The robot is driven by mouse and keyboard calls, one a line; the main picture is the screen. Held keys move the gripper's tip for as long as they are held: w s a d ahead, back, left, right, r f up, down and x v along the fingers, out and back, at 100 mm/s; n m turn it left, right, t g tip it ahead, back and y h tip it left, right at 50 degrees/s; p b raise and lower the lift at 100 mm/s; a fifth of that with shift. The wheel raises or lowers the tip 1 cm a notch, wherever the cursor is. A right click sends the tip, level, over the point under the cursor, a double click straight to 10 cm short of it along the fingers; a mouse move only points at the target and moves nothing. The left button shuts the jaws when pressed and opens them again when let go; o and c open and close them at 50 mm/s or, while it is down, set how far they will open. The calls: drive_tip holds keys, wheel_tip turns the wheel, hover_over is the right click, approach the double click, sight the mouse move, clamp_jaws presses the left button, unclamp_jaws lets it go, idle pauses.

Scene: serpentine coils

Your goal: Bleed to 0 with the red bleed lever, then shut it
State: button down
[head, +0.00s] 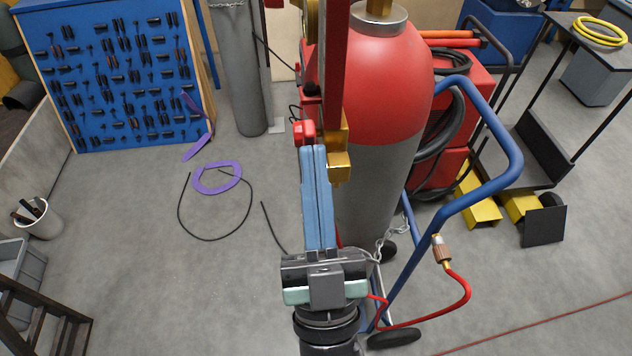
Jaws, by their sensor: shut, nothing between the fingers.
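My gripper (314,150) reaches up from the bottom centre of the head view. Its two long blue fingers lie side by side, shut, with nothing between them. A small red block (305,131) shows just beyond the fingertips; I cannot tell whether they touch it or whether it is the bleed lever. A long red upright bar (336,65) stands close to the right, with a brass fitting (340,165) at its lower end, beside the fingers. No readable gauge face shows.
A red-topped grey cylinder (383,85) stands behind the bar on a blue-railed cart (497,180), with a chain and a red hose (463,298). A grey cylinder (237,75) and blue tool board (110,75) stand behind left. A purple ring (218,191) and black cable lie on open floor.

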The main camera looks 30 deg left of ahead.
drive_tip(key=shift+w+a+r, duration=0.2)
drive_tip(key=shift+w+r, duration=0.15)
drive_tip(key=shift+w, duration=0.1)
idle(0.7)
